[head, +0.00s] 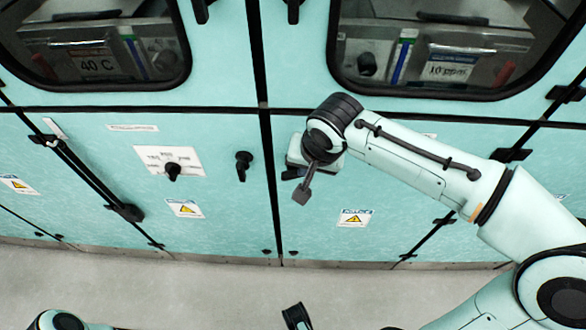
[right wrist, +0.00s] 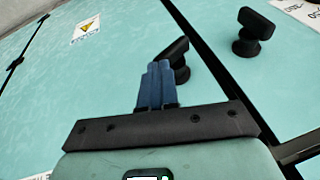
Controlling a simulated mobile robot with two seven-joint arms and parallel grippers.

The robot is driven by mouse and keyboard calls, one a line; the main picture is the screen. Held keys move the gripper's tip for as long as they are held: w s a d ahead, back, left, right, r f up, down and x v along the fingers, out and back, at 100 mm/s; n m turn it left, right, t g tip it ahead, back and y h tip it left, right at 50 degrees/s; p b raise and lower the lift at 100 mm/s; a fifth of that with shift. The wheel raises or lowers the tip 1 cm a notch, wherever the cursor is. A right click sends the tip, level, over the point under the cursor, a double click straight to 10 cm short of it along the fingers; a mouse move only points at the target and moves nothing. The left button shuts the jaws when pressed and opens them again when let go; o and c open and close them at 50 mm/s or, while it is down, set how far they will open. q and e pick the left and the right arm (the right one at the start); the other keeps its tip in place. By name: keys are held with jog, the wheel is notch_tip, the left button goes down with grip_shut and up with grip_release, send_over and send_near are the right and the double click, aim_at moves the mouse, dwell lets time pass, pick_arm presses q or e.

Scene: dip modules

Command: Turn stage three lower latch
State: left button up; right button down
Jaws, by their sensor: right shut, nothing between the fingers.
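My right gripper (head: 303,195) is in front of the teal cabinet, just right of the dark vertical seam. Its blue-grey fingers (right wrist: 157,78) are shut together with nothing between them. A black latch handle (right wrist: 179,50) shows just beyond the fingertips in the right wrist view, partly hidden by them; I cannot tell whether they touch. In the head view the gripper and wrist mostly cover that spot. Another black latch (head: 243,165) is on the panel left of the seam, and it shows in the right wrist view (right wrist: 248,32) too. My left gripper cannot be made out.
A white plate with a black knob (head: 173,172) is on the left panel. Warning labels (head: 355,217) sit low on the panels. Above are dark-framed windows, one showing a "40 C" card (head: 97,66). Clear grey floor (head: 190,285) lies below.

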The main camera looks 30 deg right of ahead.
pick_arm(q)
jog(key=shift+w+f+b, duration=0.3)
jog(key=shift+f+b, duration=0.25)
jog(key=shift+f, duration=0.05)
jog(key=shift+w+f+b, duration=0.25)
jog(key=shift+f+b, duration=0.3)
pick_arm(e)
jog(key=shift+s+d+f+t+y, duration=0.35)
jog(key=shift+d+f+t+y, duration=0.2)
jog(key=shift+y, duration=0.45)
pick_arm(q)
jog(key=shift+w+f, duration=0.1)
pick_arm(e)
jog(key=shift+d, duration=0.1)
pick_arm(q)
jog(key=shift+g, duration=0.3)
jog(key=s+r+p, duration=0.2)
jog(key=r+p, duration=0.1)
jog(key=s+r+p, duration=0.1)
jog(key=p, duration=0.1)
jog(key=shift+s+a+r, duration=0.1)
jog(key=shift+a+r, duration=0.1)
jog(key=shift+r, duration=0.1)
pick_arm(e)
jog(key=w+v, duration=0.1)
jog(key=v, duration=1.2)
jog(key=shift+r, duration=0.45)
jog(key=shift+s+d, duration=0.1)
jog(key=shift+s, duration=0.05)
